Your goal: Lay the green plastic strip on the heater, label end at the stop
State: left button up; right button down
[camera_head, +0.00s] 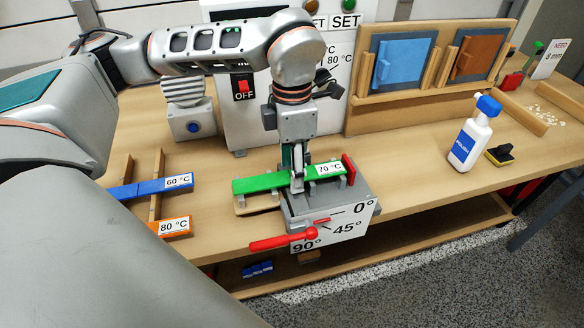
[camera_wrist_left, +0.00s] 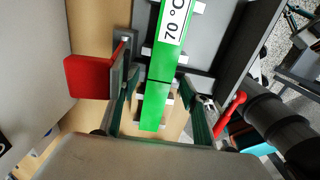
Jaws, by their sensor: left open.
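The green strip (camera_head: 265,182) lies level across the grey bending fixture (camera_head: 328,203). Its white 70 °C label is at the right end, close to the upright red stop (camera_head: 348,168); I cannot tell whether they touch. The left part of the strip reaches past the fixture over a wooden rest. My left gripper (camera_head: 298,184) points down over the strip's middle. In the left wrist view the open fingers (camera_wrist_left: 162,97) stand on either side of the strip (camera_wrist_left: 155,105), with gaps visible. The label's far end is cut off there. I cannot tell which part is the heater.
A red lever (camera_head: 283,241) sticks out at the fixture's front. A blue strip (camera_head: 150,187) and an orange strip (camera_head: 174,227) lie on a wooden rack at left. A control box (camera_head: 238,115) stands behind. A white bottle (camera_head: 468,140) stands at right, with clear tabletop before it.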

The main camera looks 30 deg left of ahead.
pick_arm(q)
notch_tip(320, 180, up, 18)
jog(key=p, duration=0.6)
jog(key=shift+r+p, duration=0.25)
jog(key=shift+p, duration=0.15)
dwell(0.4)
dwell(0.3)
